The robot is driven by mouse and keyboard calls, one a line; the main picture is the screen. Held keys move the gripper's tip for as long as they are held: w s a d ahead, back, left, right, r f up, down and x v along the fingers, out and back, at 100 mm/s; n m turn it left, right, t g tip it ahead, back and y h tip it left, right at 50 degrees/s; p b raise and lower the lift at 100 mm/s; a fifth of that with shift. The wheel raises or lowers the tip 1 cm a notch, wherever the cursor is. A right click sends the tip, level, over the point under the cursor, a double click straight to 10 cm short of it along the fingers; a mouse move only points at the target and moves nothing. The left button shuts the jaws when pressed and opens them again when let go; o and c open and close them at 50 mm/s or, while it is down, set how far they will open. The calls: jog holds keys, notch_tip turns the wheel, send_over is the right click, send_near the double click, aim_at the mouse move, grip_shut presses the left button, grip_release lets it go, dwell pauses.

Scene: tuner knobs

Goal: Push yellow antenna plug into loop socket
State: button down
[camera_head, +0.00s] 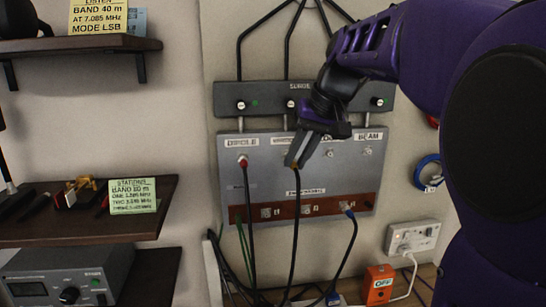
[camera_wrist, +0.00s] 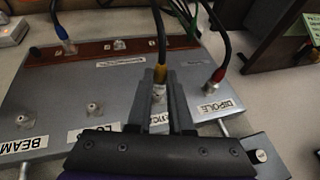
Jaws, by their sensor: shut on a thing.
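The yellow antenna plug (camera_wrist: 160,70) with its black cable is between the fingers of my gripper (camera_wrist: 160,98), which is shut on it. In the head view, my gripper (camera_head: 300,150) is at the grey panel's upper row and the yellow plug (camera_head: 295,165) shows just below it. The plug is in line with the socket between DIPOLE and LOOP; I cannot tell whether it is seated there. The loop socket (camera_wrist: 95,109) is bare, left of my gripper in the wrist view, above its partly hidden label. It also shows right of my gripper in the head view (camera_head: 330,153).
The red plug (camera_head: 243,161) is at the DIPOLE socket. The blue plug (camera_head: 350,213) is on the brown strip (camera_head: 275,209) below. The BEAM socket (camera_head: 367,151) is bare. Black cables hang in front of the panel. Shelves (camera_head: 88,226) stand at left.

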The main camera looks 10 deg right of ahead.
jog(key=shift+s, duration=0.65)
jog(key=shift+s, duration=0.1)
jog(key=shift+f+b, duration=0.1)
jog(key=shift+b, duration=0.3)
